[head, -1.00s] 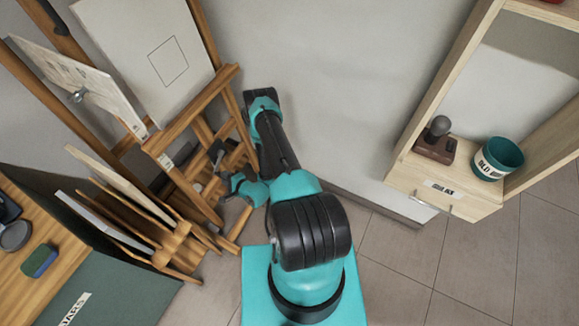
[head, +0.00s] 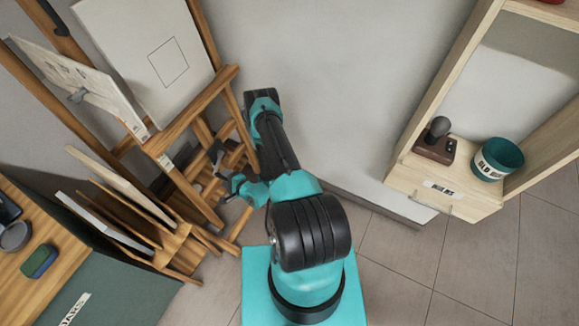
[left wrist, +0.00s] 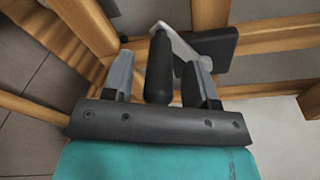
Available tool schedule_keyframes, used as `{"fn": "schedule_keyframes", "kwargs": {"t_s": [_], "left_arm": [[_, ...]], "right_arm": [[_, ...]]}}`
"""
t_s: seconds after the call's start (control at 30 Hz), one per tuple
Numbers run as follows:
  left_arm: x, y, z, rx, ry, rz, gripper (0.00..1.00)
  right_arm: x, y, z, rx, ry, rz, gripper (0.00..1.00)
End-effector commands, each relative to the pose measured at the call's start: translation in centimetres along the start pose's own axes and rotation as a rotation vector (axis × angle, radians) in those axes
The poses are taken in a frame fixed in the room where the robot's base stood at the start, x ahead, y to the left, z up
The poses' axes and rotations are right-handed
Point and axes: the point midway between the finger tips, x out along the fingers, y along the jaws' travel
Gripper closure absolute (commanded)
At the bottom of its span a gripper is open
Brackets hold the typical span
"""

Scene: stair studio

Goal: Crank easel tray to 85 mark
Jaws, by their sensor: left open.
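The wooden easel stands at the left, with its tray ledge (head: 200,103) under a pale canvas (head: 150,45) that bears a drawn square. A small pale label (head: 166,163) is on the easel below the ledge; its marks are too small to read. My left gripper (head: 217,158) is low at the easel's frame. In the left wrist view, the crank's black handle (left wrist: 158,68) stands between the open fingers of my left gripper (left wrist: 161,78), with a gap visible to each side. A light grey crank arm (left wrist: 183,46) runs from the handle to a black block (left wrist: 212,48).
A wooden rack with boards (head: 125,185) stands left of the easel, beside a desk (head: 40,235). At the right, a shelf unit (head: 450,196) holds a teal pot (head: 497,158) and a dark stamp-like object (head: 435,145). Tiled floor (head: 470,260) is clear at lower right.

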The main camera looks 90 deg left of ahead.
Motion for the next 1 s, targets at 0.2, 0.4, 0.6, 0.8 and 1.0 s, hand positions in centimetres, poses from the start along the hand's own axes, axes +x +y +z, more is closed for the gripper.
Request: {"fn": "schedule_keyframes", "kwargs": {"t_s": [0.2, 0.4, 0.6, 0.8, 1.0], "left_arm": [[-2.4, 0.0, -0.1, 0.002, 0.004, 0.001, 0.47], [-6.2, 0.0, -0.1, 0.003, 0.005, 0.001, 0.47], [-10.1, 0.1, -0.1, 0.003, 0.005, 0.002, 0.47], [-13.9, 0.0, -0.1, 0.004, 0.005, 0.001, 0.47], [-16.4, 0.0, -0.1, 0.002, 0.003, -0.001, 0.47]], "right_arm": [[0.0, 0.0, 0.0, 0.0, 0.0, 0.0, 0.57], [0.0, 0.0, 0.0, 0.0, 0.0, 0.0, 0.57], [0.0, 0.0, 0.0, 0.0, 0.0, 0.0, 0.57], [0.0, 0.0, 0.0, 0.0, 0.0, 0.0, 0.57], [0.0, 0.0, 0.0, 0.0, 0.0, 0.0, 0.57]]}}
